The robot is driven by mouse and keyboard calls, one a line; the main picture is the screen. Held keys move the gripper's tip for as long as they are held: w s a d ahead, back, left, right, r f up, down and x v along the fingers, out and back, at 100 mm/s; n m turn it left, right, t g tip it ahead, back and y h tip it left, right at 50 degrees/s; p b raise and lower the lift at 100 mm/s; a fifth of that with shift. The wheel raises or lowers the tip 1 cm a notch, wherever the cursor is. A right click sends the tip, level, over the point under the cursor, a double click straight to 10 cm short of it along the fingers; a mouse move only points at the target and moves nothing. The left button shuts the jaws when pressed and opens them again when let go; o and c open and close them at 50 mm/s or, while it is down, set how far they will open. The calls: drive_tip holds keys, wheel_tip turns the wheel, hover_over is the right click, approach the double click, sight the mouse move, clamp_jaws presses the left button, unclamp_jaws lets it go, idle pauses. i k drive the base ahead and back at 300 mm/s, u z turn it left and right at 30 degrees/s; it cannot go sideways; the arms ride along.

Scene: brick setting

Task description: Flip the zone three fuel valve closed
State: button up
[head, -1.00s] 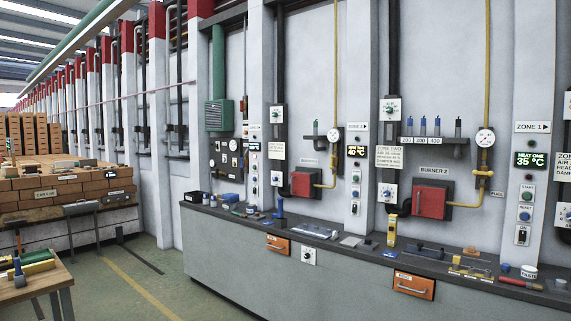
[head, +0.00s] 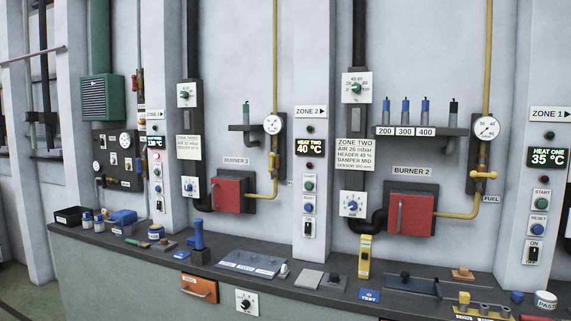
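The burner next to the zone three placard (head: 188,147) has a red door (head: 229,194) and a yellow fuel pipe (head: 275,60) on its right. A round gauge (head: 273,124) sits on that pipe. Below the gauge is a small brass-yellow valve (head: 273,160); its handle seems to lie along the upright pipe, but it is too small to be sure. The burner 2 fuel valve (head: 483,175) at the right has a yellow handle lying across its pipe. My gripper is not in view.
A long grey counter (head: 150,262) runs below the burners, between me and the wall. On it stand a blue-handled tool (head: 198,238), a labelled blue-grey plate (head: 252,264) and a yellow meter (head: 365,255). An orange drawer front (head: 200,288) is on the counter's face.

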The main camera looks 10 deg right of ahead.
sight(272, 155)
drive_tip(key=u, duration=0.15)
drive_tip(key=i, duration=2.35)
drive_tip(key=z, duration=0.45)
